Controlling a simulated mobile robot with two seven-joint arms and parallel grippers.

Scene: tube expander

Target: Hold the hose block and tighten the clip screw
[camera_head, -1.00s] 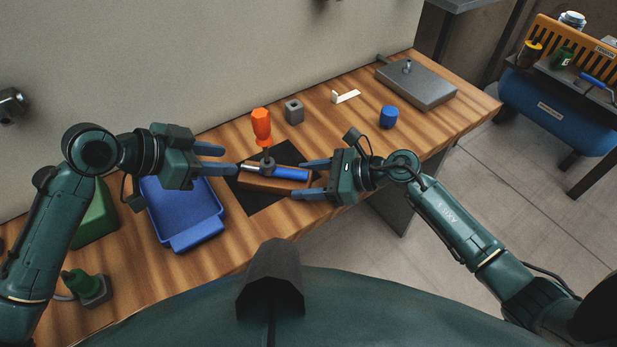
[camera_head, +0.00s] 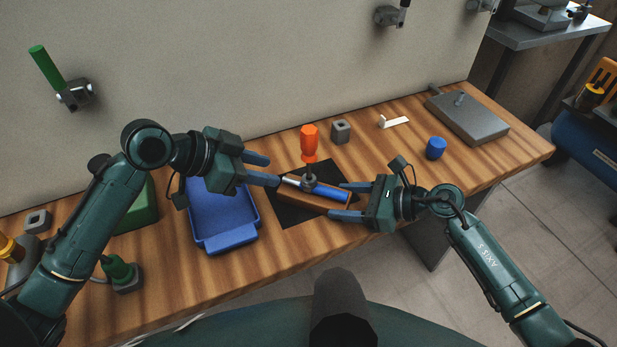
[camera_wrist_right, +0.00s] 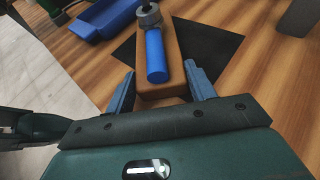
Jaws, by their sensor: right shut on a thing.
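The brown hose block (camera_head: 312,199) lies on a black mat (camera_head: 290,215). A blue hose (camera_head: 331,194) lies along its top with a grey clip (camera_head: 309,185) around it and a pale metal tube end at the left. An orange-handled screwdriver (camera_head: 309,142) stands upright over the clip. My right gripper (camera_head: 345,201) is shut on the right end of the block; the right wrist view shows a finger on each side of the block (camera_wrist_right: 174,58) and the hose (camera_wrist_right: 155,55). My left gripper (camera_head: 270,170) is open and empty, left of the screwdriver, near the block's left end.
A blue tray (camera_head: 222,210) lies left of the mat. A grey square block (camera_head: 341,131), a white bracket (camera_head: 394,121), a blue cylinder (camera_head: 436,148) and a grey plate (camera_head: 467,117) stand to the right. The wall bounds the bench behind.

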